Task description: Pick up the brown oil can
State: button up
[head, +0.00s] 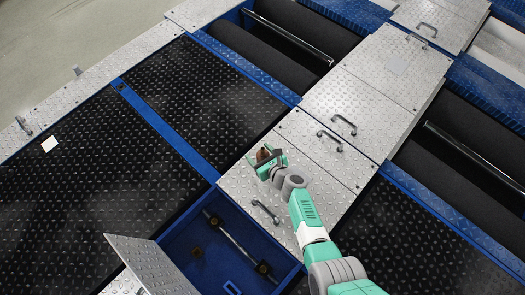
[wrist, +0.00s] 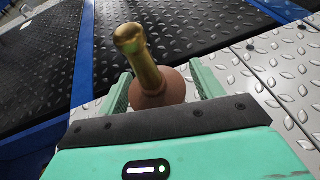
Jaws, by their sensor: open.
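The brown oil can (wrist: 170,88) has a rounded brown body and a long gold spout. In the wrist view it is between the two green fingers of my gripper (wrist: 160,72), with the spout leaning up and to the left in the picture. Gaps show beside the body, and the fingers are open around it. The dark crossbar of the gripper hides the can's lower part. In the head view my gripper (head: 266,158) is over the silver tread plate, and only a small brown part of the can (head: 262,155) shows there.
The silver tread-plate walkway (head: 240,182) has raised handles, one (head: 265,212) close to my gripper. An open blue compartment (head: 185,245) with a raised lid (head: 150,265) lies in front. Black plates (head: 150,160) are left, with dark rollers (head: 300,35) beyond.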

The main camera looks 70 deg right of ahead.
aim_at(264, 153)
jog(key=shift+s+a, duration=0.1)
jog(key=shift+s, duration=0.05)
jog(key=shift+c, duration=1.1)
jog(key=c, duration=1)
jog(key=shift+c, duration=0.2)
jog(key=shift+r, duration=0.15)
jog(key=shift+r+p, duration=0.3)
jog(key=shift+p, duration=0.15)
notch_tip(264, 153, up, 4)
jog(key=p, duration=0.3)
jog(key=shift+f, duration=0.2)
jog(key=s+a+p, duration=0.4)
jog(key=s+a, duration=0.5)
jog(key=s, duration=0.4)
jog(key=shift+r+p, duration=0.3)
jog(key=shift+p, duration=0.05)
